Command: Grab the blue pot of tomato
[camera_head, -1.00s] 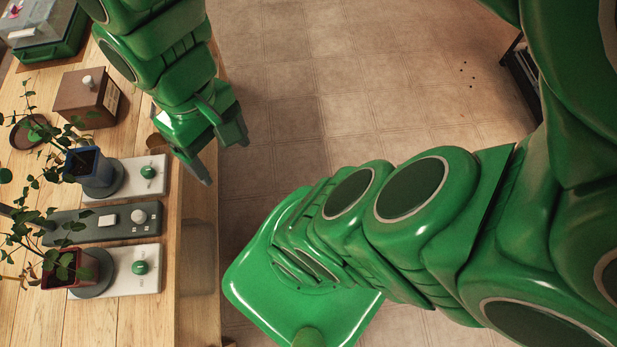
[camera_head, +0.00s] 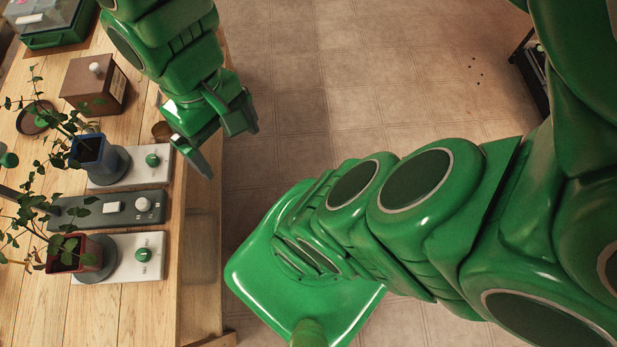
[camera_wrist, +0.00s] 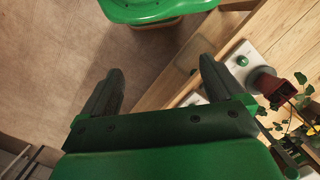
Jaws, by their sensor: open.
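The blue pot (camera_head: 88,150) with a leafy tomato plant stands in the head view at the left, by a dark round disc on a white base with a green knob (camera_head: 153,160). My gripper (camera_head: 226,150) is open and empty at the table's right edge, to the right of the blue pot and apart from it. In the wrist view my gripper (camera_wrist: 160,90) has its two fingers spread with nothing between them. The blue pot cannot be made out in the wrist view.
A red pot (camera_head: 84,258) with a plant stands nearer, by another white base (camera_head: 132,268); it also shows in the wrist view (camera_wrist: 277,88). A grey control box (camera_head: 110,208) lies between. A brown box (camera_head: 92,84) and a green case (camera_head: 45,22) are farther back.

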